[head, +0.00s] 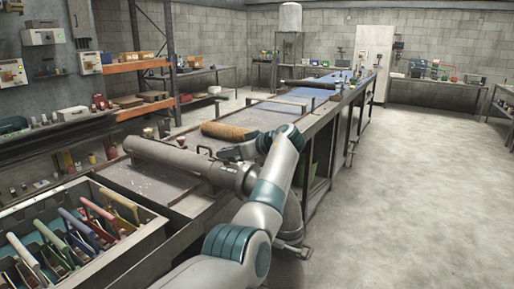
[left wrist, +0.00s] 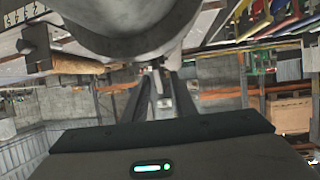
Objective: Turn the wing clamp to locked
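A long grey metal tube (head: 165,157) lies on the workbench in the head view, with a thicker collar (head: 243,178) at its near right end. Small pale marks show on the collar. My left gripper (head: 229,154) is at the top of this end, just behind the collar. In the left wrist view, the rounded grey tube end (left wrist: 125,30) fills the top, and the two dark fingers of my left gripper (left wrist: 159,75) point towards its underside. A small pale piece (left wrist: 158,82) shows between them; I cannot tell whether it is the wing clamp or whether they touch it. My right gripper is out of view.
A brown mesh-like roll (head: 228,131) lies behind the tube on the bench. A grey bin (head: 140,238) of coloured-handled tools stands at the near left. Shelves (head: 140,108) line the left wall. The floor (head: 420,200) to the right is clear.

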